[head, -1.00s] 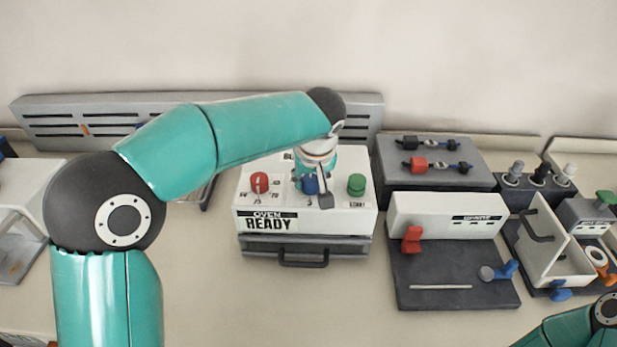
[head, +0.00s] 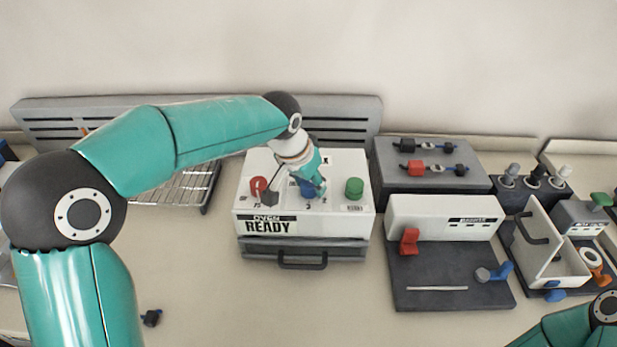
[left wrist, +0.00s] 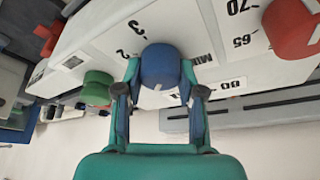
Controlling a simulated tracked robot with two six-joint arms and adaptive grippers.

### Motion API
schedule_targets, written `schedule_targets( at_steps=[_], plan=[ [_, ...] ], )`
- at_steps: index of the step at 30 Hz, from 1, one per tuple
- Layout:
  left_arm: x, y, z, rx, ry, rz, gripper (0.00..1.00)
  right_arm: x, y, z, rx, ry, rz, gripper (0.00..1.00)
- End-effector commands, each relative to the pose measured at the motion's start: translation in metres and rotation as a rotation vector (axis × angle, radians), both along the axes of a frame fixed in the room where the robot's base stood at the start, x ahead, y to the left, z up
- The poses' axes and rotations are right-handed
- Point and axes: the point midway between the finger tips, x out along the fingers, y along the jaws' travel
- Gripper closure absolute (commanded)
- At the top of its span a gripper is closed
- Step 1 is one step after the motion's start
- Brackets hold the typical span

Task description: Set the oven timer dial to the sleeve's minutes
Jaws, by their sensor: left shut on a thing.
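The white oven (head: 304,222) reads OVEN READY and carries a red dial (head: 258,186), a blue dial (head: 308,188) and a green button (head: 354,188). The blue dial, beside the printed letters MIN, also shows in the left wrist view (left wrist: 160,66). My left gripper (left wrist: 160,82) is shut on the blue dial, one finger on each side. In the head view, my left gripper (head: 300,188) partly covers the dial and its scale. The dial's exact setting is hard to read. I cannot pick out the sleeve or its minutes. My right gripper is out of view.
A dark fixture (head: 450,282) with a red lever (head: 410,241) stands right of the oven. Behind it a grey block (head: 432,180) holds small red, black and blue parts. A wire rack (head: 178,190) is at the left. A small dark part (head: 151,317) lies on the front table.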

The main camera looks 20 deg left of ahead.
Motion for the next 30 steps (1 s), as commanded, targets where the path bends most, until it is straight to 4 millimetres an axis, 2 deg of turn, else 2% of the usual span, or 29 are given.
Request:
schedule_targets(
  at_steps=[9,30],
  plan=[
    [0.0,0.0,0.002,-0.001,0.001,-0.298,0.96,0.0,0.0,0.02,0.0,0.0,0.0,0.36],
    [-0.001,-0.001,0.002,0.0,0.001,-0.96,0.96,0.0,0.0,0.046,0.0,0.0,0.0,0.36]
  ],
)
